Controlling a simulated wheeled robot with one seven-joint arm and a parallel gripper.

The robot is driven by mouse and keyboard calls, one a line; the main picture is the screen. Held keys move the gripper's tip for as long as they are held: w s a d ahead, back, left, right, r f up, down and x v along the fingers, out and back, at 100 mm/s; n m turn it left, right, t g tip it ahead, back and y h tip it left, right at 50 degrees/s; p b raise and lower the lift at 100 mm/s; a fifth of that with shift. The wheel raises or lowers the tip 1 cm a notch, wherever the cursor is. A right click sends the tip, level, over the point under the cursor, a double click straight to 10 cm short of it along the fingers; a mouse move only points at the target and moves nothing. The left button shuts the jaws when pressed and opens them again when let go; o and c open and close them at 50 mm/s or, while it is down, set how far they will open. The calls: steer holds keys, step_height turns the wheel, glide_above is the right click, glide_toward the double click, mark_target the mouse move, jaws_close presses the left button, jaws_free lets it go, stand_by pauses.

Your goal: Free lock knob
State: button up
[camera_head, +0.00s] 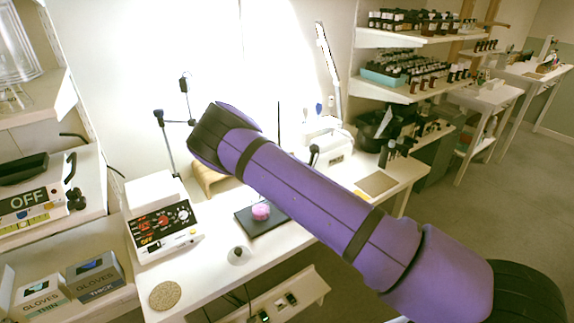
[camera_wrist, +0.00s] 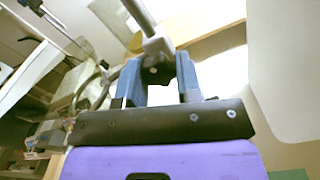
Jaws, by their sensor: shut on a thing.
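My gripper (camera_wrist: 158,66) shows in the wrist view, with its two blue fingers closed in on either side of a small dark piece, the lock knob (camera_wrist: 156,75), just below a pale grey clamp block (camera_wrist: 157,46). The block sits on a slanted metal rod (camera_wrist: 139,14). The fingers hide most of the knob, and I cannot tell how far it is turned. In the head view a thin stand with dark joints (camera_head: 160,118) rises left of the end of my purple arm. My fingers are hidden there behind the wrist.
A control box (camera_head: 162,222) marked OFF stands at the bench's left. Shelves of bottles (camera_head: 412,66) stand at the right.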

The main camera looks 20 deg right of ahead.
stand_by(0.3)
steer(key=o, duration=0.9)
steer(key=shift+o, duration=0.2)
steer(key=shift+s, duration=0.15)
steer(key=v, duration=1)
steer(key=shift+s+d, duration=0.15)
steer(key=shift+s, duration=0.15)
steer(key=shift+r, duration=0.15)
